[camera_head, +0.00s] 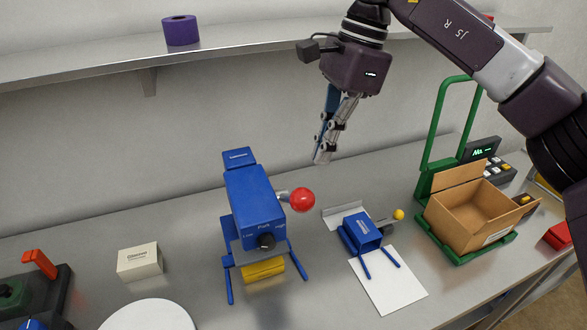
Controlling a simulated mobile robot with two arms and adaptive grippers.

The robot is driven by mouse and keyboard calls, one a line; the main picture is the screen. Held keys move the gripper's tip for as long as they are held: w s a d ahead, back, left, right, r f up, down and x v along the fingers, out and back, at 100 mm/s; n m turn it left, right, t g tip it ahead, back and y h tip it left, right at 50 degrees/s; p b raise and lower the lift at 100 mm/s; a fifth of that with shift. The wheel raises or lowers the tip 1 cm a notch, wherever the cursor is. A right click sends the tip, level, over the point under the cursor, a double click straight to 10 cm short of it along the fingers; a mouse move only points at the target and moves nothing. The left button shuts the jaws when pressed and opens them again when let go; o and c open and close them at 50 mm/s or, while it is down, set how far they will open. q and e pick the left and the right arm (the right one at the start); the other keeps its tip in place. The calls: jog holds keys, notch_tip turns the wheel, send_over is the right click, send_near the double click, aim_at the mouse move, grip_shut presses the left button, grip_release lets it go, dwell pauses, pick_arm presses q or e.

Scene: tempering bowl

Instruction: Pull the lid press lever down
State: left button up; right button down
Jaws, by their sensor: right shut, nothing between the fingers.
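No label that I can read names the lid press. A large blue machine (252,200) stands at the middle of the bench, with a lever ending in a red ball knob (302,200) on its right side. A smaller blue device (361,232) to its right has a short lever with a yellow knob (398,214). A dark device at the lower left has an orange-red lever (40,263) standing up. My right gripper (322,156) is shut and empty, pointing down above and slightly right of the red knob, apart from it. My left gripper is not in view.
A cardboard box (475,218) sits on a green-framed scale (430,182) at the right. A white carton (140,262) and a white round thing (148,316) lie at the left. A purple roll (180,31) stands on the shelf (100,66) above. White paper (388,283) lies in front.

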jog(key=v, duration=0.8)
jog(key=shift+d+r, duration=0.3)
jog(key=shift+s, duration=0.1)
